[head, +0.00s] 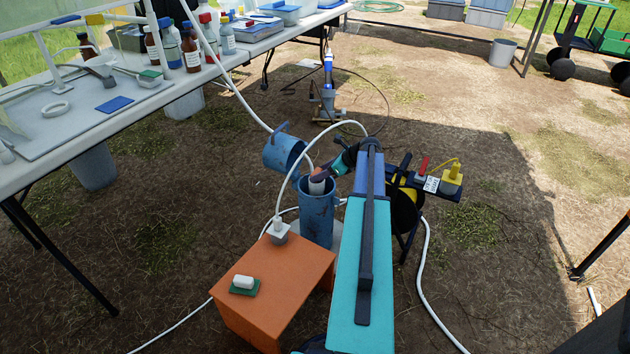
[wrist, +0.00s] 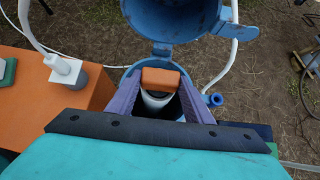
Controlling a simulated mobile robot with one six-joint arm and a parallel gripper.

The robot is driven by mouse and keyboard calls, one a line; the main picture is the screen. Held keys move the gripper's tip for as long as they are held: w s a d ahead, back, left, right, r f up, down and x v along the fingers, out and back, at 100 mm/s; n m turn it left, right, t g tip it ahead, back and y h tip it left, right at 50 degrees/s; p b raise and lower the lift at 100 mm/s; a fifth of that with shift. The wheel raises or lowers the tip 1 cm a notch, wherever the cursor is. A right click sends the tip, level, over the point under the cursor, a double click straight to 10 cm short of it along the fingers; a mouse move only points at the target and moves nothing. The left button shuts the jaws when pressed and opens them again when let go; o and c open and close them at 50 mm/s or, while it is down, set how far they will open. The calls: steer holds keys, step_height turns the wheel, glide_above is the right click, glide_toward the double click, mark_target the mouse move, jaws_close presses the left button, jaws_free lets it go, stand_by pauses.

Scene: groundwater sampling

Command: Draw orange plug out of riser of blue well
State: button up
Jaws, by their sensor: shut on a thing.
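The blue well (head: 317,222) stands upright on the ground in the middle of the head view, with its blue lid (head: 284,153) swung open to the far left side. The lid also shows at the top of the wrist view (wrist: 172,18). The orange plug (wrist: 166,79) is at the top of the white riser (wrist: 156,101) inside the well. My gripper (wrist: 166,84) is shut on the plug, a finger on each side. Whether the plug's lower part is still inside the riser cannot be told.
An orange box (head: 275,283) with a green-and-white block (head: 243,285) stands close to the well's near left. A white hose (head: 288,185) arches close by. A reel stand with a yellow device (head: 451,178) is to the right. A cluttered table (head: 60,135) is at left.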

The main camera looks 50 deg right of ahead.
step_height(320, 180, up, 7)
steer(key=p, duration=0.7)
steer(key=shift+r, duration=0.15)
stand_by(1.7)
steer(key=shift+w+a, duration=0.1)
